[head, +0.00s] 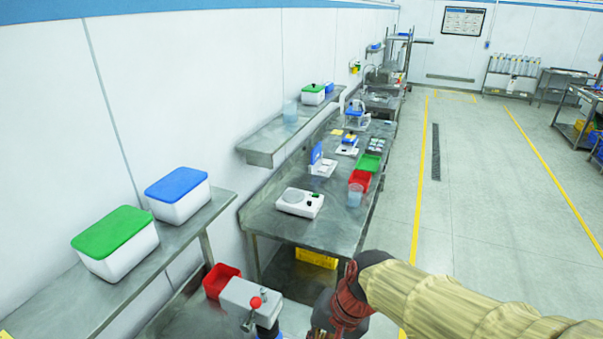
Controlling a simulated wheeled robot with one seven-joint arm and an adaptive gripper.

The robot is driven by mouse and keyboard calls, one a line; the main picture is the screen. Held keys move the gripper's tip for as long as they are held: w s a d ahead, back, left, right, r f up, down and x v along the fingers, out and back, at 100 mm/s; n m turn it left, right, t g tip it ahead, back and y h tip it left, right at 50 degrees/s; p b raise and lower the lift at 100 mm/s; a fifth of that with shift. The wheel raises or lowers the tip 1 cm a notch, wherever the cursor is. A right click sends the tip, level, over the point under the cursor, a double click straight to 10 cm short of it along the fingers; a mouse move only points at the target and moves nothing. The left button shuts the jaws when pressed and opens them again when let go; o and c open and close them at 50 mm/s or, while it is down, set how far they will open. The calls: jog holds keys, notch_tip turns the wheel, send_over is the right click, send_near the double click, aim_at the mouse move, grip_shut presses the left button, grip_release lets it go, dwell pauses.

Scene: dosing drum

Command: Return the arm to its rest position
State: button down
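My arm (440,300) comes in from the lower right in a tan ribbed sleeve. It bends down at a dark red and black joint (346,300) near the bottom edge, in front of the steel bench. The part beyond this joint runs out of the bottom of the picture. My gripper's fingers do not show, so whether they hold anything is hidden.
Close to the joint's left stands a grey device with a red knob (255,301), beside a red bin (219,281). A steel bench (335,226) holds a white scale (299,203) and bins. A shelf (150,262) carries lidded tubs. The floor (480,190) at right is clear.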

jog(key=s+d+f+n+t+h+b, duration=0.1)
jog(key=s+d+f+t+h+b, duration=0.1)
jog(key=d+f+b, duration=0.3)
jog(key=s+d+f+n+t+h+b, duration=0.1)
jog(key=s+d+f+b, duration=0.4)
jog(key=d+b, duration=0.6)
jog(key=f+n+t+b, duration=0.1)
jog(key=b, duration=0.2)
jog(key=shift+s+d+h+b, duration=0.15)
jog(key=shift+d+h+b, duration=0.1)
jog(key=shift+h+b, duration=0.15)
dwell(0.4)
